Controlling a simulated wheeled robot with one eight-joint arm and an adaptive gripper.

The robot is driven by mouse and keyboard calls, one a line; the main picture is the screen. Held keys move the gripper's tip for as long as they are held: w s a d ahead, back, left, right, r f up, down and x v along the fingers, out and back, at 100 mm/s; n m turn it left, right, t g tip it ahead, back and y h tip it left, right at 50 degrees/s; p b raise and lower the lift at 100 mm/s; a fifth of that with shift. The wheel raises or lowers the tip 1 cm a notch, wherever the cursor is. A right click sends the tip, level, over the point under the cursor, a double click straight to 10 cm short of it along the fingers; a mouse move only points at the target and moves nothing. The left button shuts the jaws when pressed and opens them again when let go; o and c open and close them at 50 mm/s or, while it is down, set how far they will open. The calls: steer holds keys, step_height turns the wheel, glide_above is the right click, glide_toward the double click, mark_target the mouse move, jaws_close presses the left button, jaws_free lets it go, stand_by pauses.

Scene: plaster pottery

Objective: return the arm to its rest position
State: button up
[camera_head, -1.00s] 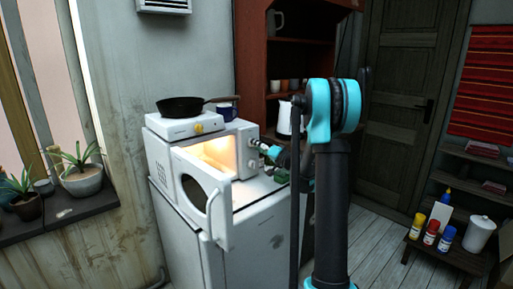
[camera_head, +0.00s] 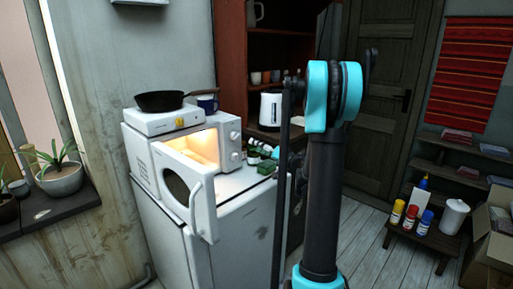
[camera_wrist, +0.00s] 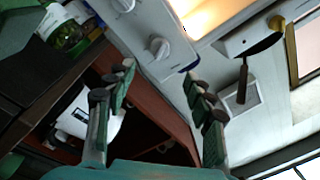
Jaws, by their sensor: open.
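In the head view my black and turquoise arm (camera_head: 322,190) stands upright right of the microwave, its turquoise joint high in the picture. My gripper is not clearly visible there. In the wrist view my gripper (camera_wrist: 158,77) is open, with its two green-padded fingers spread and nothing between them. The wrist view is tilted and shows the microwave knobs (camera_wrist: 160,48) beyond the fingertips. The white microwave (camera_head: 228,143) has its door open and its inside lit.
A black pan (camera_head: 160,101) sits on a white hotplate above the microwave. Small jars (camera_head: 267,167) stand right of it. A white kettle (camera_head: 270,108) is on the shelf behind. A low table with paint bottles (camera_head: 411,215) and an open cardboard box (camera_head: 490,250) are at right.

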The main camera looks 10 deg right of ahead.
steer(key=s+a+f+n+g+h, duration=0.1)
steer(key=s+a+f+g, duration=0.4)
steer(key=s, duration=0.3)
steer(key=s+a+f+n+g+h, duration=0.1)
steer(key=s+a+f+g+h, duration=0.1)
steer(key=s+a+f, duration=0.35)
steer(key=s+d+f+g+h, duration=0.1)
steer(key=s+d+f+h, duration=0.1)
steer(key=s, duration=0.6)
steer(key=s+d+f+g+h, duration=0.1)
steer(key=s+d+f+h, duration=0.1)
steer(key=s, duration=0.5)
steer(key=s+d+f+g+h, duration=0.2)
steer(key=s+f, duration=0.3)
steer(key=s, duration=0.3)
steer(key=shift+s+d+f+n+h, duration=0.15)
steer(key=shift+s+d+n+h, duration=0.2)
steer(key=shift+h, duration=0.45)
steer(key=shift+o, duration=0.2)
steer(key=shift+w, duration=0.1)
